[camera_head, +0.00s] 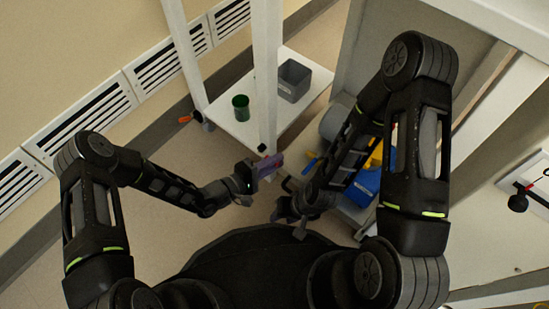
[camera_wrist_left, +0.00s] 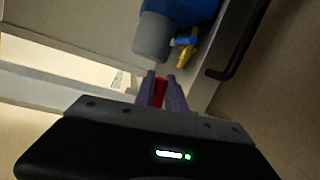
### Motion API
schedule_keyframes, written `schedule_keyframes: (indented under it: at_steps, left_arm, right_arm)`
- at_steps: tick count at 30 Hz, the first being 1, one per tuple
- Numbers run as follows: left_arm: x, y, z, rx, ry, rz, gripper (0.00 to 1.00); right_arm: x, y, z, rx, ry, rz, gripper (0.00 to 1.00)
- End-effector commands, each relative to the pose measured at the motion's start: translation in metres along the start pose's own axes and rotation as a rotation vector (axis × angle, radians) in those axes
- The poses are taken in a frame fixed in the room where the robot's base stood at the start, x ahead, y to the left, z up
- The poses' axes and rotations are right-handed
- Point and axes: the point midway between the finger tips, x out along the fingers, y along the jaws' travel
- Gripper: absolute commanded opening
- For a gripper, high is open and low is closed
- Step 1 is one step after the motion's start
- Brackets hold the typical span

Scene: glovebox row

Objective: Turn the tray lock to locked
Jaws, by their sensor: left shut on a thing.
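My left gripper (camera_head: 272,164) is beside the white post, its purple fingers closed together. In the left wrist view the fingers (camera_wrist_left: 162,84) are shut on a narrow red piece (camera_wrist_left: 160,90), which looks like the handle of the tray lock. The fingers cover most of it, so how far it is turned cannot be told. My right gripper (camera_head: 289,222) is lower in the head view, its fingers apart and empty.
A white shelf holds a green cup (camera_head: 241,107) and a grey bin (camera_head: 293,80). The white post (camera_head: 266,70) stands close to my left gripper. A blue object (camera_head: 368,184) lies beyond my right arm. A black bar handle (camera_wrist_left: 243,45) shows in the left wrist view.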

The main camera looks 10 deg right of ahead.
Motion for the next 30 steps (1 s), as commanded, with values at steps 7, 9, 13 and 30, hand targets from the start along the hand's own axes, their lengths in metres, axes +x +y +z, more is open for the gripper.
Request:
schedule_keyframes:
  at_steps: [7, 9, 13, 30]
  left_arm:
    - [0.0, -0.001, 0.0, 0.001, -0.001, -0.002, 0.0]
    - [0.0, -0.001, 0.0, 0.001, -0.001, -0.002, 0.0]
    - [0.0, -0.001, 0.0, 0.0, -0.001, -0.001, 0.26]
    - [-0.013, 0.001, 0.0, 0.0, 0.001, -0.002, 0.37]
  right_arm:
    - [0.0, 0.0, 0.0, 0.0, 0.0, 0.0, 0.36]
    - [0.0, 0.0, 0.0, 0.0, 0.0, 0.0, 0.36]
    - [0.0, 0.0, 0.0, 0.0, 0.0, 0.0, 0.36]
    - [-0.007, -0.002, 0.0, 0.0, -0.002, 0.0, 0.36]
